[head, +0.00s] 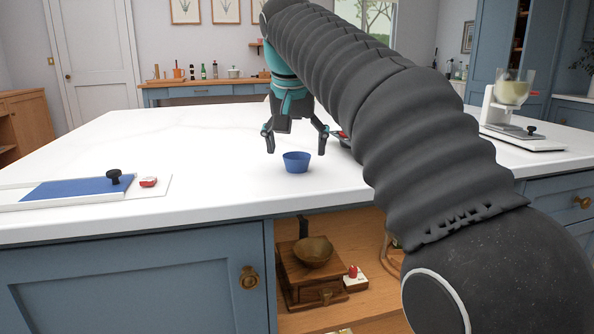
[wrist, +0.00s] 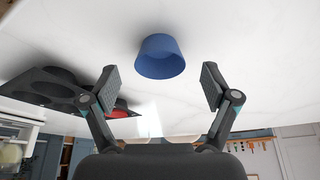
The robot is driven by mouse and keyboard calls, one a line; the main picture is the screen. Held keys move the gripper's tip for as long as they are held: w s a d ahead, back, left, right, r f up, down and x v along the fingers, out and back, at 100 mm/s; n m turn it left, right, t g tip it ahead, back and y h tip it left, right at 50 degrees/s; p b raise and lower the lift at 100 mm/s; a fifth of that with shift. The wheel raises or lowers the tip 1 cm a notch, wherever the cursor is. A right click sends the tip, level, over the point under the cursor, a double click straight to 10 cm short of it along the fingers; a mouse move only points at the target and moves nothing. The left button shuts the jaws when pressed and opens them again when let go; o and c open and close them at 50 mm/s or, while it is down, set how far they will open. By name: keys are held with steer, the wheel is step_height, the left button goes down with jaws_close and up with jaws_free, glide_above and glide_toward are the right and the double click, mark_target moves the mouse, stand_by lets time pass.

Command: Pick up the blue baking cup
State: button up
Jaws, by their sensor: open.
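The blue baking cup (head: 296,162) stands upright on the white countertop (head: 210,160), near its front edge, in the head view. In the wrist view the cup (wrist: 160,57) shows ahead of the fingertips, roughly midway between them and apart from both. My gripper (head: 296,143) is open and empty, with its fingers pointing down above and around the cup's level in the head view. It also shows open in the wrist view (wrist: 159,88).
A dark tray with round wells (wrist: 62,88) and a red item lies beside my gripper. A blue board (head: 78,188) with a black knob and a small red object (head: 148,182) are at left. The counter left of the cup is clear.

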steer(key=shift+x, duration=1.2)
steer(key=c, duration=1.1)
steer(key=shift+o, duration=0.2)
steer(key=shift+r, duration=0.1)
